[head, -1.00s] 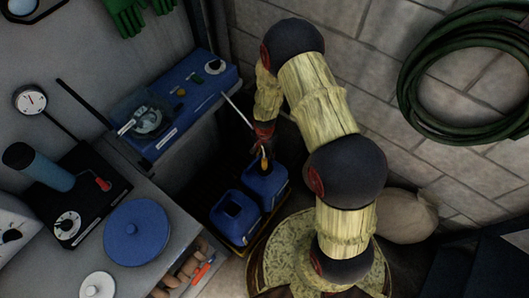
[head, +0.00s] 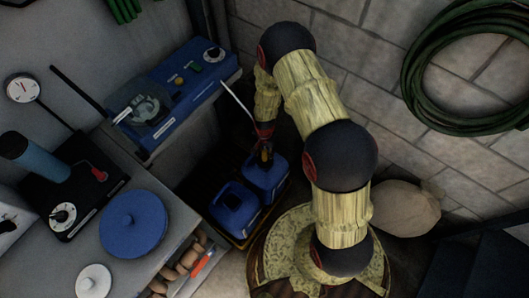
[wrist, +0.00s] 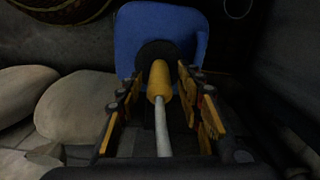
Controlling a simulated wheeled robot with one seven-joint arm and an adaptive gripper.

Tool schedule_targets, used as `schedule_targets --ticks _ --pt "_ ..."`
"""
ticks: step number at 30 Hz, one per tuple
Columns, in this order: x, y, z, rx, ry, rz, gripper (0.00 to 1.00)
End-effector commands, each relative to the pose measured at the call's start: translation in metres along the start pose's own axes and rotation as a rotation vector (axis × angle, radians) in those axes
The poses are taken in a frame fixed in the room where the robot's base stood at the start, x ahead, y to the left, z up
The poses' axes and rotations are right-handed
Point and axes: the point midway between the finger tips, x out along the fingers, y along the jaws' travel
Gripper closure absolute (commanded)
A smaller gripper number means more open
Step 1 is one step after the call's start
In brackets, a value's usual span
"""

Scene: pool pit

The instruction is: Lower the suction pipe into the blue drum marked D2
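The right one (head: 266,182) is under my gripper, the left one (head: 233,208) is nearer the bench. No D2 mark is readable. In the wrist view, the suction pipe, a yellow sleeve (wrist: 159,82) with a white hose (wrist: 162,128), points into the dark round opening of a blue drum (wrist: 185,22). How deep its end sits is hidden. My gripper (head: 265,152) is just above the right drum. Its fingers (wrist: 159,88) stand on both sides of the sleeve, with narrow gaps showing.
The white hose (head: 238,101) rises to a blue pump unit (head: 190,82) on a shelf. The drums stand in a dark tray with a yellowish edge (head: 240,244). A block wall and a pale sack (head: 405,208) are to the right. The bench holds a blue lid (head: 133,224).

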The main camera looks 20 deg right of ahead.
Motion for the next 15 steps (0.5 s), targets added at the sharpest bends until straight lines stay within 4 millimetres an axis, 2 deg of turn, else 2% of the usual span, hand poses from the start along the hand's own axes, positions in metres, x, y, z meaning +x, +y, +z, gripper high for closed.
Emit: schedule_targets --ticks 15 --pt "-0.0001 -0.0001 0.0000 0.000 0.000 0.000 0.95"
